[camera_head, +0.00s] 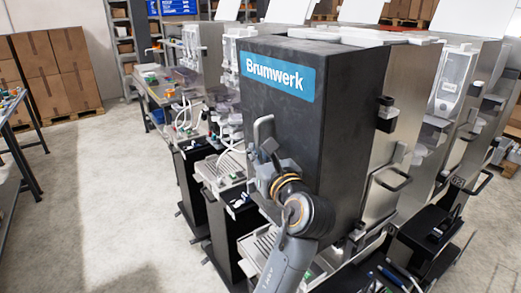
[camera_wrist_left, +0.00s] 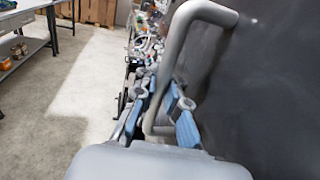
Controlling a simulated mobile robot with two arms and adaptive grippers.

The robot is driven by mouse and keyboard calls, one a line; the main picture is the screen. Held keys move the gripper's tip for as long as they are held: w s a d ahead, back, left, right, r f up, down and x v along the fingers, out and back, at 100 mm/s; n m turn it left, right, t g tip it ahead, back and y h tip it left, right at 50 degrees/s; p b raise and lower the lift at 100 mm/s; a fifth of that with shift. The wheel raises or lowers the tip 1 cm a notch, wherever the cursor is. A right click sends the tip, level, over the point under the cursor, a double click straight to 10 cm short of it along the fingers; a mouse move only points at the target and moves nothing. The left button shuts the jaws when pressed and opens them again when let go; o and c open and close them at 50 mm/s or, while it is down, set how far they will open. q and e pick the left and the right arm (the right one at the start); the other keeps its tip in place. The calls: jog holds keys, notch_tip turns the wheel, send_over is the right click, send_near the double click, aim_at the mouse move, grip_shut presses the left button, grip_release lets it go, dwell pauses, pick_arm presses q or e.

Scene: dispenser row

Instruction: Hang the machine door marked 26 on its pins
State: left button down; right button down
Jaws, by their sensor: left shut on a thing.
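The dark door (camera_head: 287,110) carries a blue Brumwerk label (camera_head: 278,77) and stands upright at the front of the machine row in the head view. I cannot read a 26 on it. Its grey bar handle (camera_head: 258,128) is on its left part. My left gripper (camera_head: 264,153) is shut on this handle. In the left wrist view, the gripper's blue-padded fingers (camera_wrist_left: 158,112) close around the handle (camera_wrist_left: 180,35), and the dark door face (camera_wrist_left: 270,80) fills the right side. I cannot make out the hinge pins. My right gripper is not in view.
Steel machine housings with open fronts (camera_head: 408,125) stand close behind and right of the door. Dark lower units with drip grates (camera_head: 222,172) stand at left and below. A cluttered bench (camera_head: 165,88) is farther back. The concrete floor (camera_head: 90,200) at left is clear.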

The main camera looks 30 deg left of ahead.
pick_arm(q)
jog(key=shift+s+a+f, duration=0.1)
jog(key=shift+s+a, duration=0.1)
jog(key=shift+a, duration=0.1)
jog(key=shift+s+d+f, duration=0.15)
jog(key=shift+s+f, duration=0.15)
jog(key=shift+f, duration=0.4)
jog(key=shift+w+f, duration=0.1)
jog(key=shift+f, duration=0.05)
dwell(0.6)
jog(key=shift+s+a+p, duration=0.35)
jog(key=shift+s+p, duration=0.05)
jog(key=shift+p, duration=0.3)
dwell(0.6)
jog(key=shift+s+f, duration=0.35)
jog(key=shift+f, duration=0.55)
jog(key=shift+r, duration=0.1)
dwell(0.4)
